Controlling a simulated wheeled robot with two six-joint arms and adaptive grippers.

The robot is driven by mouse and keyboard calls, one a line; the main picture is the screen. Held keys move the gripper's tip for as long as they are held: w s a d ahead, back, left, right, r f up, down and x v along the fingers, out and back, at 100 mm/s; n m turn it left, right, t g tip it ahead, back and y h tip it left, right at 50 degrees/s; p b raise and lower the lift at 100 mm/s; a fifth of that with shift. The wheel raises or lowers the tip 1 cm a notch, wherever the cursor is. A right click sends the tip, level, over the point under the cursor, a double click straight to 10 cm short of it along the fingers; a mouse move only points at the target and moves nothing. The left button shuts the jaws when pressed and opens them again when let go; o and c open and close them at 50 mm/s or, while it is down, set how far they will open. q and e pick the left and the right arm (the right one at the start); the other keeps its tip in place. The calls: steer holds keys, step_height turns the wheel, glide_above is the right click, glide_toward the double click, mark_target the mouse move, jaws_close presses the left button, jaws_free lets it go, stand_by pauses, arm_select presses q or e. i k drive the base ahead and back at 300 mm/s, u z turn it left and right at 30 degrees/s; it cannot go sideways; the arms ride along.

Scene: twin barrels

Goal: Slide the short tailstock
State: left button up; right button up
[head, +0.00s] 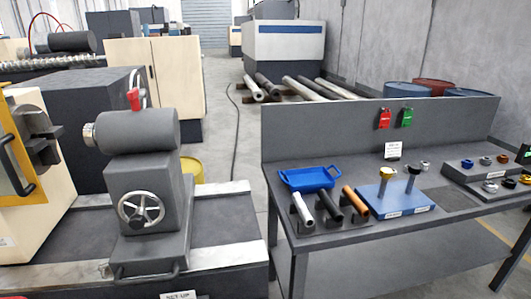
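The tailstock (150,185) is a dark grey block on the lathe bed at the left of the head view. It has a thick horizontal barrel on top, with a silver nose (89,136) facing left towards the chuck (38,140). A red-knobbed lever (134,99) stands on the barrel. A silver handwheel (141,209) is on its near face, and a dark bar handle (147,272) is low at the front of its base. A gap separates the nose from the chuck. Neither of my grippers shows.
Pale bed rails (75,275) run left and right beneath the tailstock. A workbench (320,250) stands to the right, with a blue tray (307,179), several rods and a blue block (395,200) on it. Open floor (222,150) lies behind the tailstock.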

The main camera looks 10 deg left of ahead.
mark_target(144, 144)
steer(key=u, duration=0.45)
steer(key=k, duration=0.25)
steer(key=u, duration=0.9)
steer(key=i, duration=0.4)
steer(key=z, duration=0.25)
steer(key=k, duration=0.25)
steer(key=z, duration=0.9)
steer(key=i, duration=0.1)
steer(key=u, duration=0.65)
